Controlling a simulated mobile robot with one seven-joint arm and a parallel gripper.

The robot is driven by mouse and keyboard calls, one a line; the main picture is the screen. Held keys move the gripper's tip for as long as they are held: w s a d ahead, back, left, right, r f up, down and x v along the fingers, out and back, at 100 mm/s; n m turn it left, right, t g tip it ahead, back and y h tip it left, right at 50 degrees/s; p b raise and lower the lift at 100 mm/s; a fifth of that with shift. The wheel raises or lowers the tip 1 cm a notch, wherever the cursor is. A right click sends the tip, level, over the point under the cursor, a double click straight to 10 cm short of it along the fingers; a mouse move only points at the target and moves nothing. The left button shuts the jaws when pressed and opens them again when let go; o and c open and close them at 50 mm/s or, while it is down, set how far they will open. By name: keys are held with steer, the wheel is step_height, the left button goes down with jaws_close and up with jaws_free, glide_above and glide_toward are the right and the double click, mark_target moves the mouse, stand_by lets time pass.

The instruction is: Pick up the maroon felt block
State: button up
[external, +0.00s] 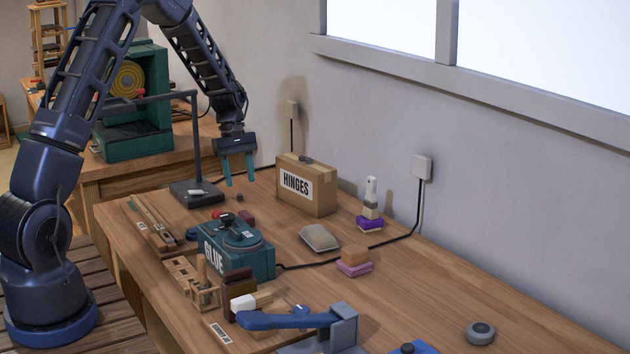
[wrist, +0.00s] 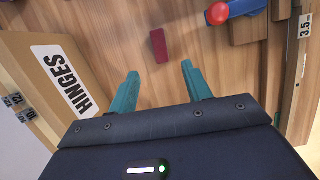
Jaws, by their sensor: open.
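A small maroon block (wrist: 158,46) lies on the wooden bench, ahead of and between my fingertips in the wrist view. In the external view, a small maroon block (external: 246,217) lies behind the green glue box, below my gripper. My gripper (external: 240,184) is open and empty, pointing down above the bench left of the hinges box. In the wrist view its teal fingers (wrist: 160,70) are spread apart, and the block is not between them.
The cardboard hinges box (external: 307,188) stands close to the right of my gripper; it also fills the left of the wrist view (wrist: 40,90). The green glue box (external: 237,254) is in front. A lamp stand (external: 195,192) is at left.

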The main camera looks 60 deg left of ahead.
mark_target(244, 215)
steer(key=x, duration=1)
steer(key=shift+d, duration=0.1)
steer(key=shift+c, duration=0.4)
steer(key=c, duration=1)
